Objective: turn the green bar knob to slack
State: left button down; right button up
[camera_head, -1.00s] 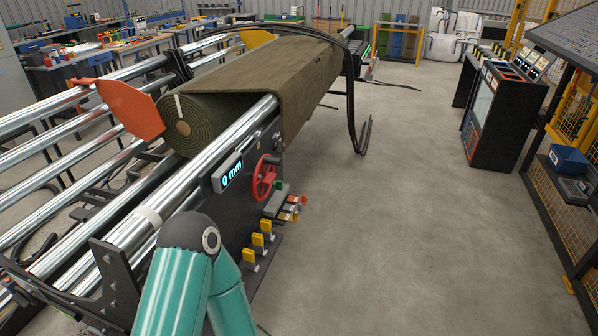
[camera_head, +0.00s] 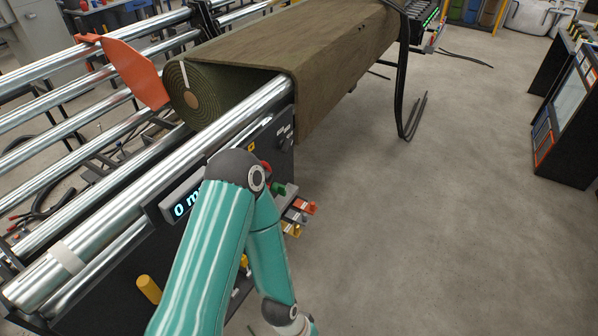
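A small green part (camera_head: 278,188), which may be the green bar knob, shows on the dark machine panel just right of my arm's elbow. It is partly covered and too small for me to read its turn or any marking. My teal arm rises from the bottom, bends at a dark elbow in front of the panel, and its forearm drops toward the bottom edge. The wrist is cut off there, so no fingers show. Neither gripper is in view.
A display (camera_head: 183,207) is partly covered by my arm. The red handwheel is almost hidden. Red and yellow handles (camera_head: 306,207) stick out right of the arm.

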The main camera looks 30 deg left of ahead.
aim_at(278, 188)
jog(key=z, duration=0.1)
jog(key=i, duration=1.25)
jog(key=u, duration=2.15)
jog(key=i, duration=0.1)
jog(key=u, duration=1.25)
jog(key=k, duration=1)
jog(key=u, duration=0.35)
jog(key=i, duration=0.8)
jog(key=z, duration=0.65)
